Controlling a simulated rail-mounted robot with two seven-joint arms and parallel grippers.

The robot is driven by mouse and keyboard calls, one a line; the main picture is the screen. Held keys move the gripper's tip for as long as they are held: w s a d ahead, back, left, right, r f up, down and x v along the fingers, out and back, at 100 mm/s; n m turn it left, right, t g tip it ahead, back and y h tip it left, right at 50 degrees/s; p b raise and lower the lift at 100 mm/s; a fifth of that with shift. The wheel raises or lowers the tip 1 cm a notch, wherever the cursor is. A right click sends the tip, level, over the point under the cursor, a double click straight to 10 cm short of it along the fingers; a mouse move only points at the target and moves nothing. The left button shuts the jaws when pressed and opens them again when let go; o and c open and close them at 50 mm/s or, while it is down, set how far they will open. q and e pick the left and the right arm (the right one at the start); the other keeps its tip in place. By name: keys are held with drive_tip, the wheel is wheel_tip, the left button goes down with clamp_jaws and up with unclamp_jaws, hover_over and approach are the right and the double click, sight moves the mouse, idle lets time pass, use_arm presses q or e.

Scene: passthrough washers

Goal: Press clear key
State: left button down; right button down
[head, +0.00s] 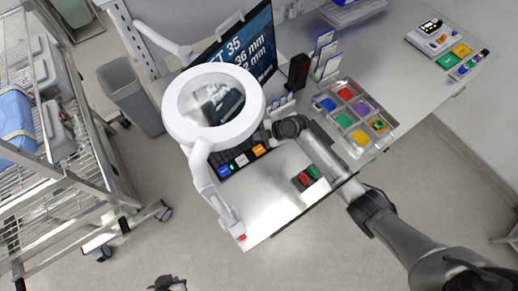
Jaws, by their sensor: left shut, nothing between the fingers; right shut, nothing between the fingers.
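A row of blue, white and orange keys (241,160) lies on the bench in front of the monitor, with a dark keyboard strip behind it. The key labels are too small to read, so I cannot tell which one is the clear key. My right arm reaches in from the lower right over the bench. My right gripper (272,127) is just right of and behind the orange key, shut and empty; its fingertips are hard to make out. My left gripper (167,284) shows at the bottom edge, over the floor, shut and empty, away from the bench.
A white ring magnifier lamp (171,119) stands over the bench and partly hides the monitor (256,48). A red and green button box (307,178) lies near the front edge. A tray of coloured bins (386,143) is right of my forearm. A wire rack cart (75,190) stands left.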

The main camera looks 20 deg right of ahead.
sight(259, 151)
drive_tip(key=shift+f, duration=0.2)
idle(0.4)
wheel_tip(259, 151, down, 8)
drive_tip(key=b, duration=0.5)
drive_tip(key=shift+r+b, duration=0.15)
drive_tip(key=shift+b, duration=0.25)
drive_tip(key=shift+f+b, duration=0.35)
drive_tip(key=shift+b, duration=0.05)
idle(0.8)
idle(0.5)
drive_tip(key=shift+f, duration=0.15)
